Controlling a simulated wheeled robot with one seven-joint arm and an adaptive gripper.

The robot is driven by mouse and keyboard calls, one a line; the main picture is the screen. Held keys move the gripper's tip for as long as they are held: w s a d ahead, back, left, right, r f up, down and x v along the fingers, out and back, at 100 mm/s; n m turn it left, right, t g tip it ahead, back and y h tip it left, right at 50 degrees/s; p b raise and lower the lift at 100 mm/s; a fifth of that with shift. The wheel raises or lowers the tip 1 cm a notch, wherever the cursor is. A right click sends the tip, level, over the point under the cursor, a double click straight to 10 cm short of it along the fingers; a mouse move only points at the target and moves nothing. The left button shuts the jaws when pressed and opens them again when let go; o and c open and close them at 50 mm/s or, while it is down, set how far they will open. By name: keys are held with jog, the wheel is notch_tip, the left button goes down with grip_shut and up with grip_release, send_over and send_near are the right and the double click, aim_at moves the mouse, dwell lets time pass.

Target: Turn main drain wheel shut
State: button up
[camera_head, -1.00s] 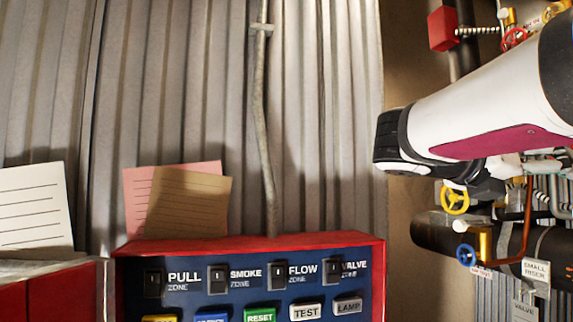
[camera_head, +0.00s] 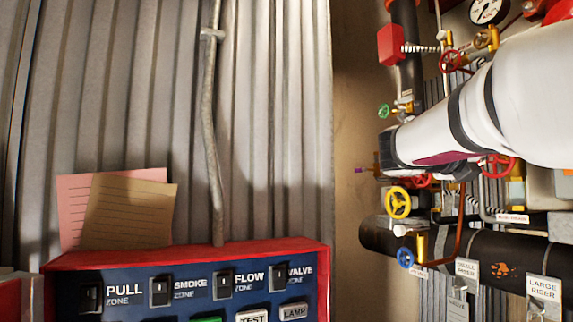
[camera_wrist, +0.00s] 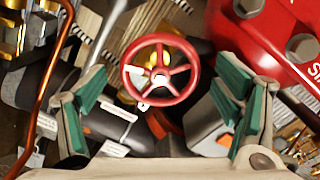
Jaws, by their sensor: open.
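A red handwheel with spokes (camera_wrist: 160,78) faces my wrist camera, slightly above the middle of its view. My gripper (camera_wrist: 163,118) is open, with one green-padded finger on each side and nothing between the pads. The wheel appears beyond the fingertips, between their lines; I see no contact. In the head view, red wheels show below my arm (camera_head: 497,166) and above it (camera_head: 451,62). I cannot tell which is the one in the wrist view, nor read a main drain label.
A yellow wheel (camera_head: 398,203) and a blue wheel (camera_head: 405,258) stand near the dark horizontal pipe (camera_head: 480,248). A large red bolted part (camera_wrist: 270,45) is close right of the wheel; a copper pipe (camera_wrist: 48,85) runs at left. A red-framed panel (camera_head: 190,260) stands at lower left.

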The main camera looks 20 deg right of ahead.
jog(key=shift+w+d, duration=0.1)
jog(key=shift+d, duration=1.15)
jog(key=c, duration=1.2)
jog(key=shift+o, duration=0.2)
